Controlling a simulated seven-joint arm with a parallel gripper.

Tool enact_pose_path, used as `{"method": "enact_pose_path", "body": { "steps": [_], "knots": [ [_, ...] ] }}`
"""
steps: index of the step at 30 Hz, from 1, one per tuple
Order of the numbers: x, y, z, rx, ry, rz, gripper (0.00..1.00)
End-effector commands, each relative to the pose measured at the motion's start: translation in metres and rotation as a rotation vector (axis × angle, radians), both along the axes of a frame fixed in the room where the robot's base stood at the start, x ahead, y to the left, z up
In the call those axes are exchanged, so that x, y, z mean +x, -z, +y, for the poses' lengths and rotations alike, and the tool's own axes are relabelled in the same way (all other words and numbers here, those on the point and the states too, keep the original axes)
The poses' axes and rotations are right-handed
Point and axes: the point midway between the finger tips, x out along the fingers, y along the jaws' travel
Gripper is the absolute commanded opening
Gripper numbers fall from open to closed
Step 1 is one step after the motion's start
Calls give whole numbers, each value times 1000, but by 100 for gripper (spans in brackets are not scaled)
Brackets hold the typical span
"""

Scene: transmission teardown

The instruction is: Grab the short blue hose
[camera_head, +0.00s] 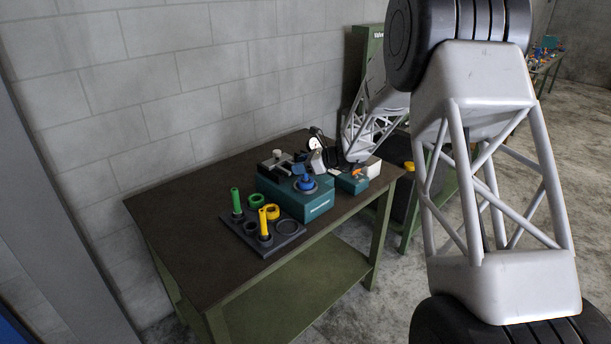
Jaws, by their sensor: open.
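A short blue part (305,183) stands on top of the large teal box (318,206) on the dark table; it looks like the short blue hose, but it is small and I cannot be sure. My gripper (318,160) is behind and slightly right of it, above the back of the box. The gripper is open. Its fingertips are small here, and I see nothing between them.
A dark tray (252,245) to the left holds a tall green part (236,200), a green ring (255,201), a tall yellow part (263,224) and a yellow ring (272,211). A smaller teal box (352,184) stands right. The table's left (175,215) is clear.

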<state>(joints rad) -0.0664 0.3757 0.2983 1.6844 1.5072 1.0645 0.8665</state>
Motion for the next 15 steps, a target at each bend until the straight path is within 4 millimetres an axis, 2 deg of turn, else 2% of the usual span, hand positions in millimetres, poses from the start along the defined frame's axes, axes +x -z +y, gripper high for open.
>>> {"method": "enact_pose_path", "body": {
  "steps": [7,15],
  "knots": [
    [0,0,0,0,0,0,45],
    [0,0,0,0,0,0,4]
  ]
}}
